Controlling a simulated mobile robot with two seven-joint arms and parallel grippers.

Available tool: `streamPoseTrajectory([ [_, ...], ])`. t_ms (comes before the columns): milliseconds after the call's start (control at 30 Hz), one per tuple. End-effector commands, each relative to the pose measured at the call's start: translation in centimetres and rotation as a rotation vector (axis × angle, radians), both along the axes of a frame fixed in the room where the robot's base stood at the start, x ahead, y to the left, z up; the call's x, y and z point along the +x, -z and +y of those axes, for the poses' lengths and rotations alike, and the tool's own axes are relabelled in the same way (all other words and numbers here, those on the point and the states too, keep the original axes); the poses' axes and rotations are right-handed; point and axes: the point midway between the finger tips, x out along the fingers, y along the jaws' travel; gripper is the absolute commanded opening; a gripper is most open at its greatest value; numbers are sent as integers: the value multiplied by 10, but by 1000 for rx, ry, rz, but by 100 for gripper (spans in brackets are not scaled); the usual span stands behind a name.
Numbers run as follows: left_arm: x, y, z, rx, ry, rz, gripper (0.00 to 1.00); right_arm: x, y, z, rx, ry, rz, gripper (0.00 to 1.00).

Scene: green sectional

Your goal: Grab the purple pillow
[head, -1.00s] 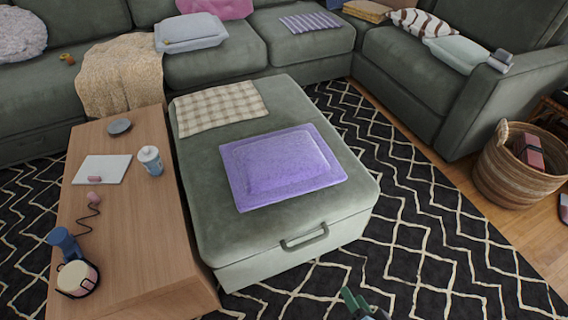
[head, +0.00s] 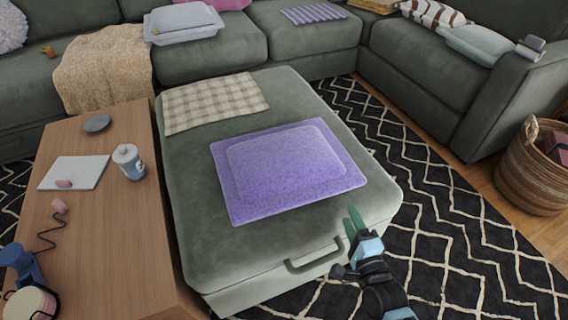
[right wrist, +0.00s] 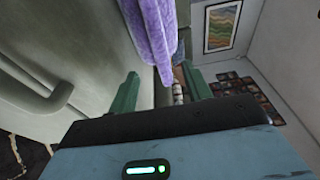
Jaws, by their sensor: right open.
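The purple pillow (head: 287,167) lies flat on the green ottoman (head: 191,202). My right gripper (head: 353,217) is open and empty at the ottoman's front right, close to the pillow's near right corner. In the right wrist view, the pillow's edge (right wrist: 155,32) shows just beyond the gap between the green fingers (right wrist: 163,88), and I see no contact. My left gripper is out of view.
The ottoman's front handle (head: 313,256) is near my right gripper. A checked cloth (head: 213,102) lies behind the pillow. Patterned rug (head: 450,240) is clear to the right.

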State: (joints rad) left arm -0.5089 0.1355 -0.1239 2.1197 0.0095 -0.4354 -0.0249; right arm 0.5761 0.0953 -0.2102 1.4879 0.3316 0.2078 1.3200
Motion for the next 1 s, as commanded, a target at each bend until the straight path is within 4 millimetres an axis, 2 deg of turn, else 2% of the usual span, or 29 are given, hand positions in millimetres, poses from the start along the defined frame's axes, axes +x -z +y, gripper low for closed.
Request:
streamPoseTrajectory([
  [100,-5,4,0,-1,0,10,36,13,1,2,0,0,-1,49],
  [333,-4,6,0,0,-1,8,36,20,0,3,-1,0,1,49],
  [600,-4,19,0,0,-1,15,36,57,0,7,-1,1,2,49],
  [700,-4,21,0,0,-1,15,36,64,0,9,-1,0,2,49],
  [967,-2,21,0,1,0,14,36,67,-2,9,-2,0,2,49],
  [1000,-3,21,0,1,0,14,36,66,-2,9,-2,0,2,46],
])
